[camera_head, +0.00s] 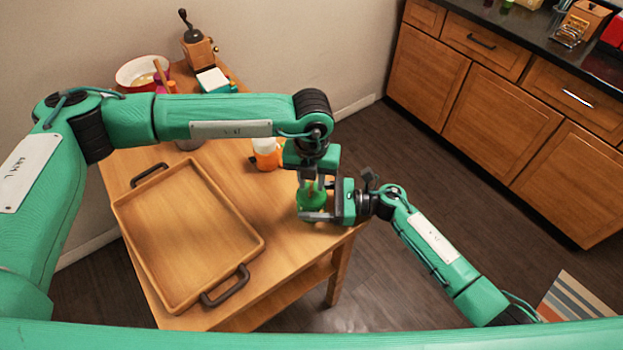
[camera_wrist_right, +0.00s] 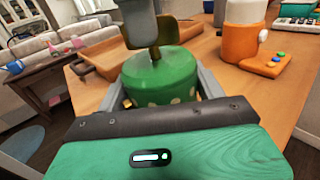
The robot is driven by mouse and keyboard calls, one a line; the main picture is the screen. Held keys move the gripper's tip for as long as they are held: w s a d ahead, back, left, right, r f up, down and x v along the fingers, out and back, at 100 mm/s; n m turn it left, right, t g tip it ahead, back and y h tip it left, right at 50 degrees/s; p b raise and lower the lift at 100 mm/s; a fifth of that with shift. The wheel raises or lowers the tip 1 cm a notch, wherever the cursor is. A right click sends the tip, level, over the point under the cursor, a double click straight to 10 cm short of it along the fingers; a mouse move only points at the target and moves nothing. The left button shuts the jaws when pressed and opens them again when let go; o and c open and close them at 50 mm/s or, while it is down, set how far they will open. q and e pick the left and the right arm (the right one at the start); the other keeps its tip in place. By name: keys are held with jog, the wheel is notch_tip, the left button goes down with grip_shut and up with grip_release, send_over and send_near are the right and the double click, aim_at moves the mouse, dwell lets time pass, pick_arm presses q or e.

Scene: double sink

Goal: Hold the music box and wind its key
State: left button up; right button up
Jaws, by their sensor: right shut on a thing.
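The music box is a green drum with pale spots, standing at the table's near right corner; it shows in the head view (camera_head: 311,198) and right wrist view (camera_wrist_right: 162,78). Its olive-gold winged key (camera_wrist_right: 168,34) stands up from the top. My right gripper (camera_head: 322,205) comes in from the right, with its two fingers shut on the drum's sides. My left gripper (camera_head: 313,182) points down from above, its fingers apart at the key. In the wrist view one grey finger partly covers the key. Whether the left fingers touch it is hard to see.
A wooden tray (camera_head: 188,235) with dark handles fills the table's left part. An orange-and-white object (camera_head: 266,154) stands just behind the music box. A coffee grinder (camera_head: 197,46) and a red-and-white pot (camera_head: 143,72) stand at the back.

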pick_arm(q)
jog(key=shift+f, duration=0.15)
grip_shut()
